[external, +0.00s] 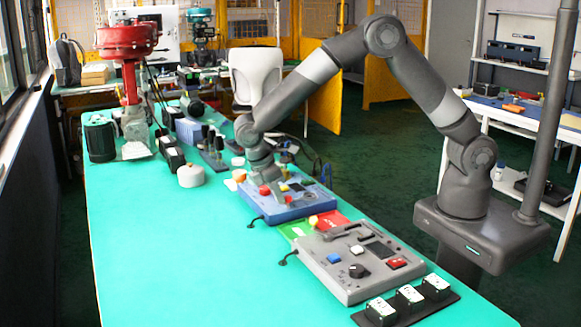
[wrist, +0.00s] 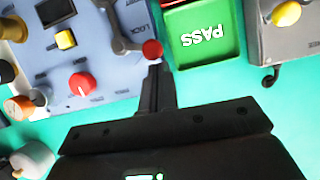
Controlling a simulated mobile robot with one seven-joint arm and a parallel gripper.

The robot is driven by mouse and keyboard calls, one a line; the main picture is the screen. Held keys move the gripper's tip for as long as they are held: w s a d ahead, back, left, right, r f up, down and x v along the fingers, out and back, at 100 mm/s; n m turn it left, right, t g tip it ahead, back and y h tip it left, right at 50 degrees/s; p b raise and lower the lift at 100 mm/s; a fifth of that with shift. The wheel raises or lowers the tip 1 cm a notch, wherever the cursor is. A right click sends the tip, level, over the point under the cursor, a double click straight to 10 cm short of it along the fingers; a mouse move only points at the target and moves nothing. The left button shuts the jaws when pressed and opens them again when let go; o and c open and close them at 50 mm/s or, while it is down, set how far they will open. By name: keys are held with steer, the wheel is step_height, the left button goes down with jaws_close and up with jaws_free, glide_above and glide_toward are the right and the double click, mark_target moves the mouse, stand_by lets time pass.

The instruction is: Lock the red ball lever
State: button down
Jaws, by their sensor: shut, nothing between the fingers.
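The red ball (wrist: 152,50) sits on the end of a short grey lever (wrist: 122,32) on the blue control box, seen in the wrist view. Part of a "LOCK" label shows on the panel beside the lever. My gripper (wrist: 156,68) is shut and empty, its fingertips right at the ball's lower side; I cannot tell for sure whether they touch. In the external view, my gripper (external: 264,176) is low over the left part of the blue control box (external: 290,213). There I cannot clearly tell the ball from the other red parts.
The box also carries a red knob (wrist: 82,84), a yellow button (wrist: 65,39) and a dark screen. A green "PASS" tray (wrist: 222,48) lies beside the box. A grey control box (external: 350,280) stands nearer the camera. The turquoise table (external: 170,260) is clear at left.

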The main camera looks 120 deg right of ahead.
steer(key=shift+w, duration=0.6)
steer(key=w, duration=0.2)
steer(key=shift+w+d, duration=0.15)
steer(key=shift+w, duration=0.2)
steer(key=v, duration=1)
